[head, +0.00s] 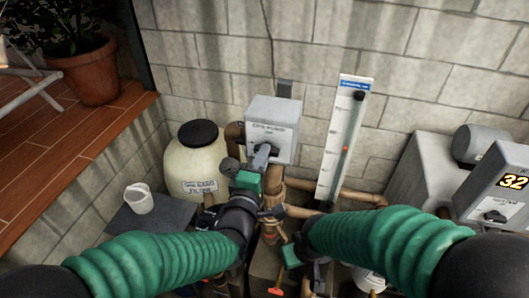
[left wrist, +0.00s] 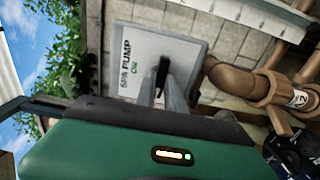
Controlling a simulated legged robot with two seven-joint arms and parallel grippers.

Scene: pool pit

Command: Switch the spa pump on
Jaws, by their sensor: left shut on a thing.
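The spa pump switch box (head: 272,122) is a grey box on the block wall, in the middle of the head view. In the left wrist view its face (left wrist: 150,50) reads "SPA PUMP" with "ON" in green. A black switch handle (left wrist: 162,75) sticks out of that face. My left gripper (head: 262,158) is at the box's front, its grey fingers (left wrist: 166,92) shut on the handle, which they partly hide. My right gripper (head: 290,256) hangs low among the pipes, away from the box; its fingertips are not clear.
A cream tank (head: 193,165) stands left of the box, near a white cup (head: 139,198). A flow gauge (head: 342,135) is to the right. Brown pipes (head: 355,195) run below. A grey unit reading 32 (head: 497,185) stands far right.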

